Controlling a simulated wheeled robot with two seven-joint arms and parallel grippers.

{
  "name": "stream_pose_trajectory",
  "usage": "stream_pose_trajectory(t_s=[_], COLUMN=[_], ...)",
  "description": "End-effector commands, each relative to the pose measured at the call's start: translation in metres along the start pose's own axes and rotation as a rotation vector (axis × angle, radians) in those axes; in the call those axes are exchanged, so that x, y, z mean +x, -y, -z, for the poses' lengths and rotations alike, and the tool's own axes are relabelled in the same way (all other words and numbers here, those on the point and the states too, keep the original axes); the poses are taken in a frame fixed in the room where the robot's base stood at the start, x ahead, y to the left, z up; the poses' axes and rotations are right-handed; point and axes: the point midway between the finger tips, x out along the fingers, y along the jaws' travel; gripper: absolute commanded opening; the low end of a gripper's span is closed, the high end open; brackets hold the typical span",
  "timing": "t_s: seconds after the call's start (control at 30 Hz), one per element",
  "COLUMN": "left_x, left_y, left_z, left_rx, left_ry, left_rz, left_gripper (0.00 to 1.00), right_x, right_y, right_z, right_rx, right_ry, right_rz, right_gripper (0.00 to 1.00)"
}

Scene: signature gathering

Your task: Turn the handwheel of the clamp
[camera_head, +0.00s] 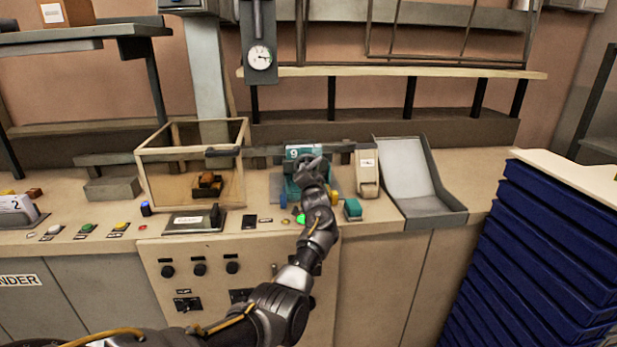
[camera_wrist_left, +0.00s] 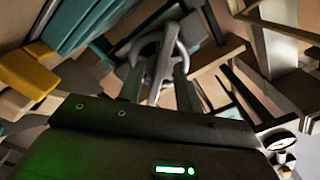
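The teal clamp (camera_head: 301,153), marked with a 9, stands on the bench in the middle of the head view. Its handwheel is mostly hidden behind my left gripper (camera_head: 312,172) there. In the left wrist view, a grey ring that looks like the handwheel (camera_wrist_left: 150,46) lies at the far end of my left gripper's fingers (camera_wrist_left: 158,75). The fingers reach up to the ring and overlap it. I cannot tell whether they are closed on its rim or only beside it. My right gripper is not in view.
A wooden-framed clear box (camera_head: 190,152) stands left of the clamp. A beige block (camera_head: 367,172) and a grey scoop tray (camera_head: 420,180) stand to its right. Buttons lie in front. Stacked blue crates (camera_head: 545,250) fill the right side. A dial gauge (camera_head: 260,57) hangs above.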

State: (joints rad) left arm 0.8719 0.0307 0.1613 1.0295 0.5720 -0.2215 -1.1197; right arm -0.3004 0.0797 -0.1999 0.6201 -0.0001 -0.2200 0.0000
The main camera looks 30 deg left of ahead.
Motion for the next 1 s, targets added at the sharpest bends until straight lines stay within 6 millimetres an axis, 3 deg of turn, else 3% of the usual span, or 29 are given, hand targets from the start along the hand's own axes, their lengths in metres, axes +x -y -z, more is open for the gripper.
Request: stream_pose_trajectory(t_s=[0.17, 0.7, 1.0], left_x=[-0.013, -0.099, -0.108], left_y=[-0.002, -0.002, -0.001], left_z=[0.000, 0.000, 0.001], left_rx=[0.001, -0.001, -0.001], left_ry=[-0.001, -0.002, -0.001], left_rz=[0.001, -0.001, -0.002], left_gripper=[0.35, 0.35, 0.35], right_x=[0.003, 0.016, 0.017], right_y=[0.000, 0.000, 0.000], right_z=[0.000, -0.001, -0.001], right_rx=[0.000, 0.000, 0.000], right_ry=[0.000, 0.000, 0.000], right_rz=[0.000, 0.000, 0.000], right_gripper=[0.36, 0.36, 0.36])
